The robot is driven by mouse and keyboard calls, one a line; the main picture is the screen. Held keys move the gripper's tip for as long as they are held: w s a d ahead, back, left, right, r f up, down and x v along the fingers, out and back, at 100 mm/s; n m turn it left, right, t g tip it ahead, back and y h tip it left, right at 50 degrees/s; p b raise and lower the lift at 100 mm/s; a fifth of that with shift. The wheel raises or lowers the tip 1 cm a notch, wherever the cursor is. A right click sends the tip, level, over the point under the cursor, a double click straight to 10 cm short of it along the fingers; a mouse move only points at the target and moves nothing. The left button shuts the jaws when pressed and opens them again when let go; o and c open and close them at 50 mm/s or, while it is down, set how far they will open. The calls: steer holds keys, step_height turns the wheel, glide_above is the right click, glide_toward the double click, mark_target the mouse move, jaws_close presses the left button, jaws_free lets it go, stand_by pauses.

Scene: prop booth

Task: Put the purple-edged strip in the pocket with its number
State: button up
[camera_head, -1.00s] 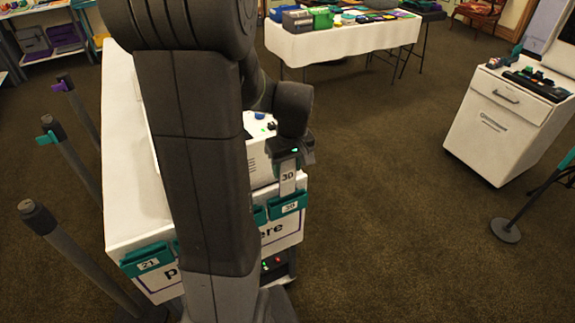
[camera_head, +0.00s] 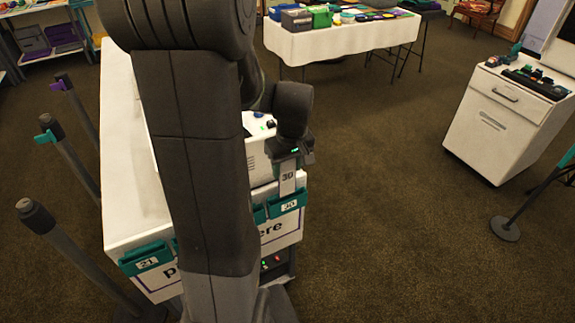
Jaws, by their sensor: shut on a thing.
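My gripper (camera_head: 288,160) is shut on the upper end of a pale strip (camera_head: 287,184) marked 30. The strip hangs upright at the front right of the white counter. A purple edge on it cannot be made out. A teal pocket (camera_head: 276,210) with a label that seems to read 30 is on the counter's front, right below the strip. The strip's lower end meets the pocket's top rim in the picture; I cannot tell whether it is inside. Another teal pocket (camera_head: 128,266), labelled 21, is at the front left.
The white counter (camera_head: 122,215) carries a white box (camera_head: 259,160) behind the strip. Several posts (camera_head: 72,158) stand left of the counter. A cloth-covered table (camera_head: 335,43) is at the back, and a white cabinet (camera_head: 487,130) is at the right. The carpet between is clear.

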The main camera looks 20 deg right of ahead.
mark_target(288, 182)
steer(key=shift+f+b, duration=2.5)
steer(key=shift+f, duration=0.7)
steer(key=o, duration=0.7)
steer(key=r, duration=0.4)
steer(key=s+r, duration=0.1)
steer(key=r, duration=0.4)
steer(key=s+r, duration=0.1)
steer(key=r, duration=0.3)
steer(key=shift+d+r+p, duration=0.1)
steer(key=shift+r+p, duration=0.2)
steer(key=shift+f, duration=0.1)
